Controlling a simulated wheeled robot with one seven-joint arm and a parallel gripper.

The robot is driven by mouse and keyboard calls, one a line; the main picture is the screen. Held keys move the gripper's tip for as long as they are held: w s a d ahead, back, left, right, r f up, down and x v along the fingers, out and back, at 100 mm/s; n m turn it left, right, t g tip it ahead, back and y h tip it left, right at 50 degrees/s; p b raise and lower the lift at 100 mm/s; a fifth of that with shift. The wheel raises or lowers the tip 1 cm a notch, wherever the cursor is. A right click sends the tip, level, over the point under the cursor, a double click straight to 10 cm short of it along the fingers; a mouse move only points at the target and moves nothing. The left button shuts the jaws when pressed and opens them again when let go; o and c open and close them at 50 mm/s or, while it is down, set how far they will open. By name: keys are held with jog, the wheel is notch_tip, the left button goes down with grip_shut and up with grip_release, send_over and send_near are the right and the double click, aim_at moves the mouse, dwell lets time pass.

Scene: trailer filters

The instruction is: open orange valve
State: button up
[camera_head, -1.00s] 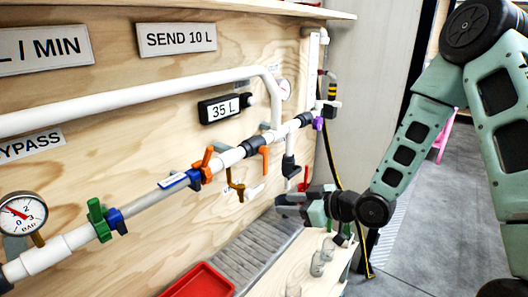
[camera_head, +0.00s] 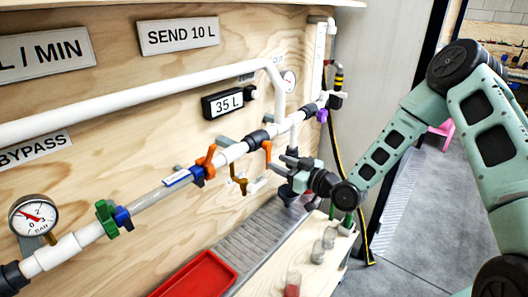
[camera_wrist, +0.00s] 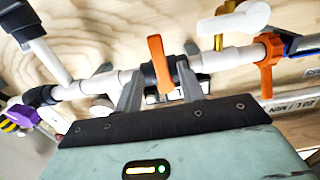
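An orange lever valve (camera_head: 266,151) sits on the white pipe just right of a black fitting, its lever hanging down. In the wrist view the orange lever (camera_wrist: 160,64) stands between the two grey fingers of my gripper (camera_wrist: 160,88). The fingers are apart, with visible gaps beside the lever. In the head view my gripper (camera_head: 284,161) is just right of the lever, at pipe height. A second orange handle (camera_head: 206,162) is farther left on the pipe beside a blue fitting; it also shows at right in the wrist view (camera_wrist: 270,64).
A purple handle (camera_head: 322,116) is to the right, a green one (camera_head: 106,216) to the left. A red tray (camera_head: 196,276) and glass jars (camera_head: 318,252) are below. The plywood wall is close behind.

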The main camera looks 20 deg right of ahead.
aim_at(270, 159)
jog(key=p+x, duration=0.1)
jog(key=x, duration=0.5)
jog(key=shift+w+a+p, duration=0.25)
jog(key=shift+w+p, duration=0.05)
grip_shut()
